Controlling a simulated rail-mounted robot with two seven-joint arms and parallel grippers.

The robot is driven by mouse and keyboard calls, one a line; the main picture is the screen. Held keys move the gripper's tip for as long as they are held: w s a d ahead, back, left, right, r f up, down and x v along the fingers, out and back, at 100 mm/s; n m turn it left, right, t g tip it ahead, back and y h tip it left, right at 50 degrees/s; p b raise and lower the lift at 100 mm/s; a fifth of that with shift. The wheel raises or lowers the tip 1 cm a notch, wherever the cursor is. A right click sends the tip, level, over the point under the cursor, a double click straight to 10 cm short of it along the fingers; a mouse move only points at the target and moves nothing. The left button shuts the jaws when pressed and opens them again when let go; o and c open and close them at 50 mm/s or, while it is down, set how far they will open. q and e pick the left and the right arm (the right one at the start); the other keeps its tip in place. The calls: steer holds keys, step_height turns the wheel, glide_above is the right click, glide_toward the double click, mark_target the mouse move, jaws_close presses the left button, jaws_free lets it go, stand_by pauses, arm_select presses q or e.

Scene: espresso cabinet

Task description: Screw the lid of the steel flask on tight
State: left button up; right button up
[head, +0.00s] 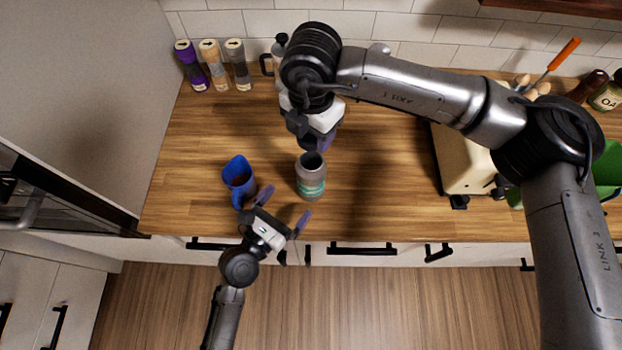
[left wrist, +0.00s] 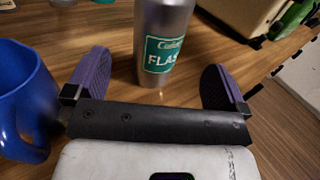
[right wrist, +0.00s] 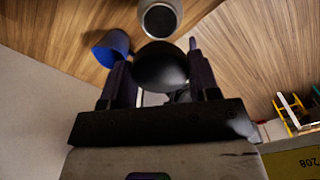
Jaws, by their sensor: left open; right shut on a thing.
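The steel flask (head: 311,178) stands upright on the wooden counter, its mouth open and dark. In the left wrist view the flask (left wrist: 165,40) shows a green label and stands beyond the two finger tips. My left gripper (head: 284,208) is open and empty, just in front of the flask, its fingers not touching it. My right gripper (right wrist: 158,62) is shut on a dark rounded lid (right wrist: 160,68). The lid is above and behind the flask, apart from its mouth (right wrist: 160,20). In the head view the lid is mostly hidden by my right gripper (head: 322,138).
A blue mug (head: 238,175) stands close to the left of my left gripper. Several containers (head: 212,62) line the back left. A cream appliance (head: 462,165) stands to the right. The counter between the flask and the appliance is clear.

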arm_select(q)
steer(key=x, duration=1)
steer(key=shift+s, duration=0.1)
steer(key=c, duration=1.3)
arm_select(e)
glide_above(312, 163)
steer(key=shift+f, duration=2.5)
steer(key=shift+f, duration=0.15)
steer(key=shift+f, duration=0.7)
steer(key=shift+f, duration=0.55)
